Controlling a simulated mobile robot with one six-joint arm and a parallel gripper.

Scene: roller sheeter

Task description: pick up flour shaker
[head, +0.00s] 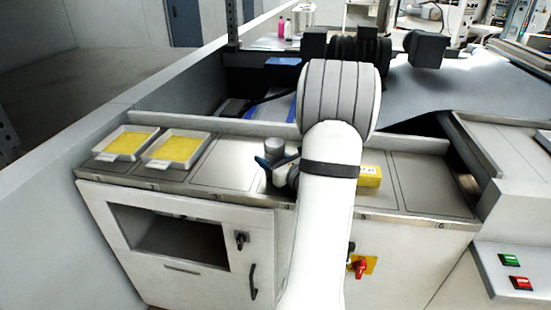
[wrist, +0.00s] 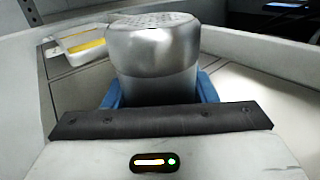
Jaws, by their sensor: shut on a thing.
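The flour shaker (wrist: 152,55) is a grey metal cylinder with a perforated domed top, upright in the wrist view. My gripper (wrist: 158,90) has its blue fingers on either side of the shaker's lower body and is shut on it. My gripper (head: 276,161) there is partly hidden by my arm. I cannot tell whether the shaker's base touches the counter.
Two white trays with yellow contents, a left one (head: 101,153) and a right one (head: 202,157), sit at the counter's left. A yellow block (head: 370,176) lies right of my arm. Empty marked areas lie on both sides. A low wall (head: 235,129) runs behind the counter.

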